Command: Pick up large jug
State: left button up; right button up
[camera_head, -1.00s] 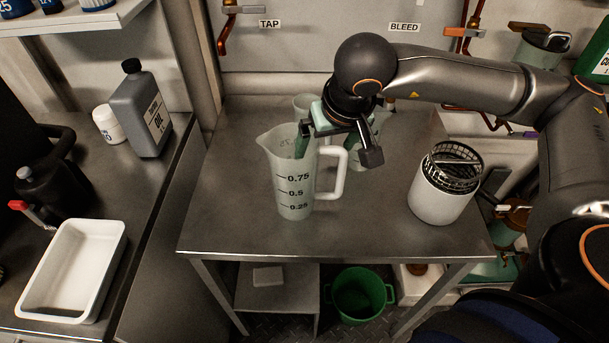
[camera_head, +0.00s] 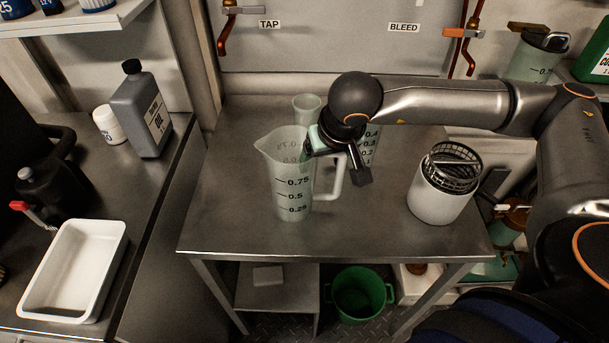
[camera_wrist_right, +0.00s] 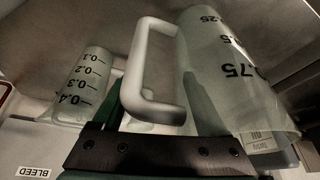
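The large jug (camera_head: 293,190) is a translucent measuring jug with marks up to 0.75 and a pale handle on its right. It stands upright on the metal table. My right gripper (camera_head: 335,158) is at the jug's upper right, over the rim and the top of the handle. In the right wrist view the jug (camera_wrist_right: 225,60) and its handle (camera_wrist_right: 139,62) lie close ahead. One green finger shows left of the handle, and another green shape shows by or through the jug wall. The fingers look apart, with the handle between them. My left gripper is not in view.
A smaller measuring beaker (camera_head: 371,150) stands right behind the gripper, and another small cup (camera_head: 307,103) behind the jug. A white container with a black basket (camera_head: 440,195) stands at the table's right. The table front (camera_head: 350,235) is clear. A green bucket (camera_head: 358,295) is below.

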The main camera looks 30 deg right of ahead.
grip_shut()
dwell(0.3)
dwell(0.3)
